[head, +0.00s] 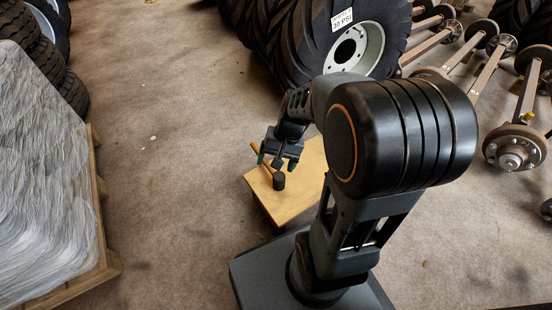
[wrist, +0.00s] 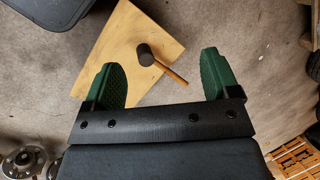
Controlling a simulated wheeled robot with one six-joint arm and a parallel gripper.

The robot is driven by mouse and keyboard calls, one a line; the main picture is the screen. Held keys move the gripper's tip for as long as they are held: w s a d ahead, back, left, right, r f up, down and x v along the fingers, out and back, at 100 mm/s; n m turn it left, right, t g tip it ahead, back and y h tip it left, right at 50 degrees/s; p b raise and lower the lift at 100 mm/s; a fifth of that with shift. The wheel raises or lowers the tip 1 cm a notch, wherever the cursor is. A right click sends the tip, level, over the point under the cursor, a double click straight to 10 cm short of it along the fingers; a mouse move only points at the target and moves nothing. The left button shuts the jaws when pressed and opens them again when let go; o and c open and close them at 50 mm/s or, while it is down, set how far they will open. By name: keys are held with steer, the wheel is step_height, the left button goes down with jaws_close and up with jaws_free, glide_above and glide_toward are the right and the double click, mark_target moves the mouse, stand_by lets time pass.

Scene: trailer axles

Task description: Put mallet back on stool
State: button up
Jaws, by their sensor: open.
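The mallet (wrist: 146,56) has a black cylindrical head and a light wooden handle. It lies on the stool (wrist: 112,58), a low square wooden top. In the wrist view its handle slants down right, and the end sticks out past the stool's edge. In the head view the mallet's head (head: 279,182) stands out dark on the stool (head: 298,199); part of the handle is behind my gripper. My gripper (head: 277,163) is open and empty above the stool. In the wrist view its green fingers (wrist: 164,59) are spread wide, with the handle showing between them. No contact shows.
A big tyre (head: 345,42) stands just behind the stool. Trailer axles (head: 492,62) lie at the right. A wrapped pallet load (head: 45,170) and stacked tyres (head: 48,62) are at the left. The floor (head: 175,150) between the pallet and the stool is clear.

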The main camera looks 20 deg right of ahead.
steer(key=s+a+r+n+t+h, duration=0.2)
steer(key=s+r+n+t+h, duration=0.1)
steer(key=s+r+n, duration=0.1)
step_height(320, 180, up, 2)
steer(key=shift+r+n+h, duration=0.2)
steer(key=shift+n+h, duration=0.2)
steer(key=shift+n, duration=0.4)
steer(key=shift+r, duration=0.15)
